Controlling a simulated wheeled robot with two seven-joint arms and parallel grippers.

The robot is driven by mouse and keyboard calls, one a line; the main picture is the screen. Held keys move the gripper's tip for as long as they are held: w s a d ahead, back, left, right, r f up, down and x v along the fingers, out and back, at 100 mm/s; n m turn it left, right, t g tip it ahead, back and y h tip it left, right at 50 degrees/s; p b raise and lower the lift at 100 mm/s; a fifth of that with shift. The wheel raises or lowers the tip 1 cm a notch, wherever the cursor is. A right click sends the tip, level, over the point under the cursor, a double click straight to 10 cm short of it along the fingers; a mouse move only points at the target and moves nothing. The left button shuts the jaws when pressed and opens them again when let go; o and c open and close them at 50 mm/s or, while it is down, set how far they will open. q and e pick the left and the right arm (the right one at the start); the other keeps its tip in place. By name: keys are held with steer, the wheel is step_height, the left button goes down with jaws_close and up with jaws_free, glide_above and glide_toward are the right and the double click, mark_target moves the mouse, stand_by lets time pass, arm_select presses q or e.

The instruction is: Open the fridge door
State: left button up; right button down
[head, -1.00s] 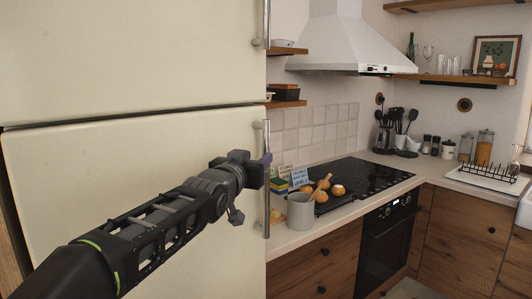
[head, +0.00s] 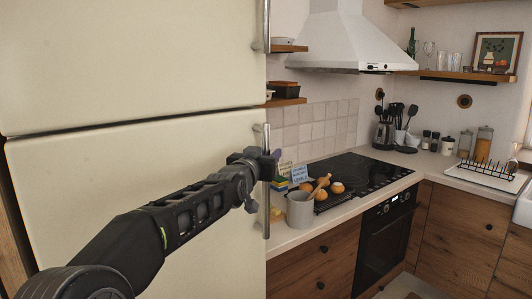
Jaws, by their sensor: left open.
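The cream fridge fills the left of the head view, with an upper door (head: 130,55) and a lower door (head: 60,205). Both doors look closed, with a dark gap between them. The lower door has a vertical metal handle (head: 266,218) at its right edge. The upper handle (head: 267,22) is partly cut off by the top of the picture. My left gripper (head: 270,165) is open at the lower handle and covers part of it. I cannot tell whether the fingers are around the handle or touching it. My right gripper is not in view.
The counter stands right of the fridge, with a grey pot (head: 300,210), small boxes (head: 280,184) and several round orange items (head: 320,194) near the hob (head: 365,170). Wooden shelves (head: 286,102) and a white hood (head: 340,40) are above.

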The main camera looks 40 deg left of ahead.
arm_select(q)
steer(key=shift+c, duration=0.3)
jaws_close()
stand_by(1.0)
